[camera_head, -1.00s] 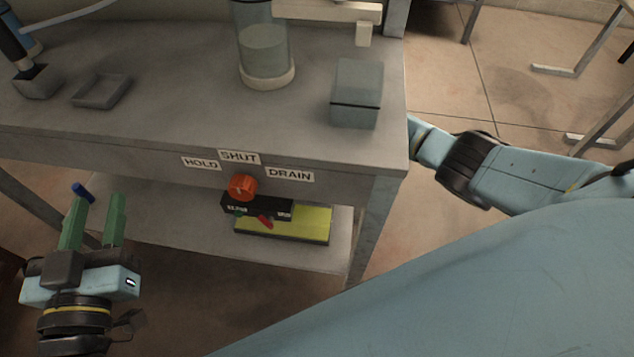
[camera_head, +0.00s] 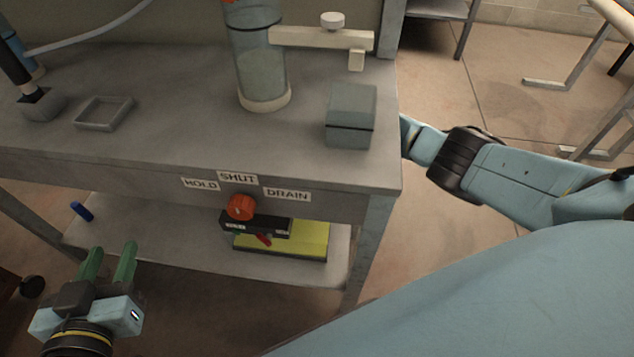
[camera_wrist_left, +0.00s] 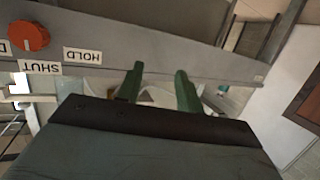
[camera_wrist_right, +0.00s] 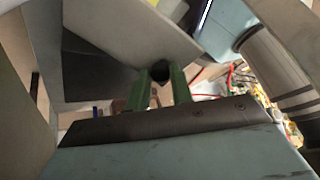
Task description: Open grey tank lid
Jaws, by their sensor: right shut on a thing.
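A grey box-like tank (camera_head: 350,118) stands at the right end of the workbench, with a dark seam around its lower part and its flat top closed. My right arm reaches in from the right, and its gripper is hidden behind the bench edge in the head view. In the right wrist view the green fingers of my right gripper (camera_wrist_right: 159,76) are closed around a dark round thing (camera_wrist_right: 160,71) beside a pale grey panel. I cannot tell what part this is. My left gripper (camera_head: 112,247) is open and empty in front of the lower shelf.
The workbench (camera_head: 190,140) carries a clear cylinder (camera_head: 262,75) with a pale arm, and a shallow tray (camera_head: 103,113). An orange knob (camera_head: 240,207) sits below HOLD, SHUT and DRAIN labels. A yellow-green block (camera_head: 313,240) and a blue piece (camera_head: 82,211) lie on the lower shelf.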

